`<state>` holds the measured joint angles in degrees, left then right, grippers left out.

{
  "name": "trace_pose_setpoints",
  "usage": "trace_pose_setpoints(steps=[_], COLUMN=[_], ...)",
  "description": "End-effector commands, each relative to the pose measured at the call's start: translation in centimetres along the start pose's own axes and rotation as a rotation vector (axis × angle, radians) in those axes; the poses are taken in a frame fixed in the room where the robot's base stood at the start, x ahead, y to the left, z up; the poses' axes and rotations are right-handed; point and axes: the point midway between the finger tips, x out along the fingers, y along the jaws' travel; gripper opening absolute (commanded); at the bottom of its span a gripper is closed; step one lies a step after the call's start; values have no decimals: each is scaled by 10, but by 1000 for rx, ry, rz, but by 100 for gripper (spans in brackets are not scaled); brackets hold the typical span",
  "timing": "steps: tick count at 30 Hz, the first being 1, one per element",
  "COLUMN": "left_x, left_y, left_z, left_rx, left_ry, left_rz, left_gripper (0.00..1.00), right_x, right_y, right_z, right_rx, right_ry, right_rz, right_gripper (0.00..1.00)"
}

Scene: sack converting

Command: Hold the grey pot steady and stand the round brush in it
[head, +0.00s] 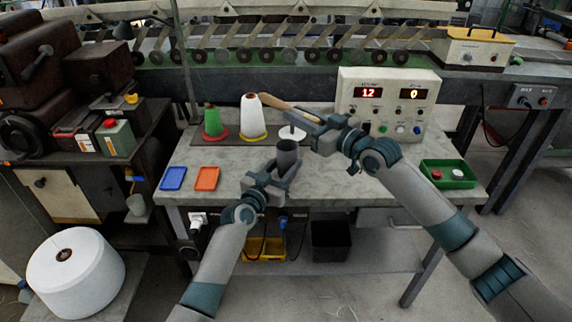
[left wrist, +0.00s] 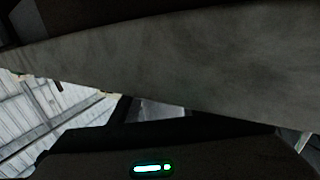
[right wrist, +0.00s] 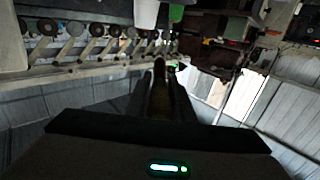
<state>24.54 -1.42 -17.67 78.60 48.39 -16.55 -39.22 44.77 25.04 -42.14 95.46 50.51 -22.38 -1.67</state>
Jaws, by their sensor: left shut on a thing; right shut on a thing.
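My right gripper (head: 308,123) is shut on the round brush (head: 273,102), above and slightly right of the pot. The brush's pale wooden part points up and left, tilted and clear of the pot; its other end is hidden by the gripper. The brush also shows between the fingers in the right wrist view (right wrist: 159,98). A grey surface fills much of the left wrist view; the pot cannot be made out there.
A blue tray (head: 173,178) and an orange tray (head: 207,178) lie left. A display box (head: 388,104) and a green tray (head: 447,182) are right.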

Motion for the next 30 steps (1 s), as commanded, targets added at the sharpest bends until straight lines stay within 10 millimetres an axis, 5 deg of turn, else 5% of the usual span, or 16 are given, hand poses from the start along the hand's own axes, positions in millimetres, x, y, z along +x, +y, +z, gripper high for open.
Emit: trace_pose_setpoints(steps=[30], left_x=[0], left_y=[0], left_z=[0], left_rx=[0], left_ry=[0], left_rz=[0], left_gripper=[20], right_x=[0], right_y=[0], right_z=[59], right_rx=[1], right_ry=[0], right_rz=[-1], right_gripper=[0])
